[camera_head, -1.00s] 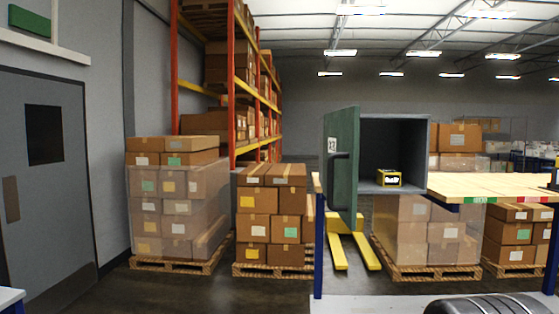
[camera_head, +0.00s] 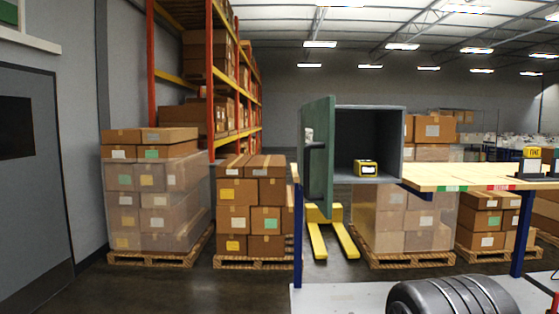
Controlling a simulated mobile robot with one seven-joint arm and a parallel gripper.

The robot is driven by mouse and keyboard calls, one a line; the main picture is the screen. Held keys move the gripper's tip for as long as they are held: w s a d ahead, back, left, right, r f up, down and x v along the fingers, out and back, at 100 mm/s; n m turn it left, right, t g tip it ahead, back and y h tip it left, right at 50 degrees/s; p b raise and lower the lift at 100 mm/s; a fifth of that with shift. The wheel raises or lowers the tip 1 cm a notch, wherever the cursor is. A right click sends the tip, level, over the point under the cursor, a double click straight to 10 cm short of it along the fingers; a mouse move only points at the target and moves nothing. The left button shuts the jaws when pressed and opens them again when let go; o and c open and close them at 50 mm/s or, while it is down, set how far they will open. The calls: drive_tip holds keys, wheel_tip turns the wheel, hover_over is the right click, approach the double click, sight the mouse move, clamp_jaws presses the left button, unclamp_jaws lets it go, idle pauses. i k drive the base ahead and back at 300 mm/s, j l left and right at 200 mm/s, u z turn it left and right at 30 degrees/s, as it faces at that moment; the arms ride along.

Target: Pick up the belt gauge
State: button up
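A small yellow and black device with a pale face (camera_head: 366,168) sits on the floor of an open grey cabinet (camera_head: 398,140). It may be the belt gauge, but it is too small to read. The cabinet's green door (camera_head: 318,150) is swung open on the left side, with a dark handle on it. The cabinet stands at the left end of a wooden-topped bench (camera_head: 455,175). My gripper does not show in this view.
A yellow and grey device (camera_head: 531,160) stands on the bench at the right. A black ribbed rounded object (camera_head: 455,298) is low in front. Behind are a yellow pallet jack (camera_head: 318,235), stacked boxes (camera_head: 252,200) and orange racking (camera_head: 210,80). Dark floor is open at the left front.

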sight(362, 169)
drive_tip(key=z, duration=0.65)
drive_tip(key=i+z, duration=0.15)
drive_tip(key=z, duration=0.25)
drive_tip(key=i+j+z, duration=0.1)
drive_tip(key=z, duration=0.3)
drive_tip(key=i+j+z, duration=0.1)
drive_tip(key=z, duration=0.35)
drive_tip(key=i+j, duration=0.2)
drive_tip(key=j, duration=0.15)
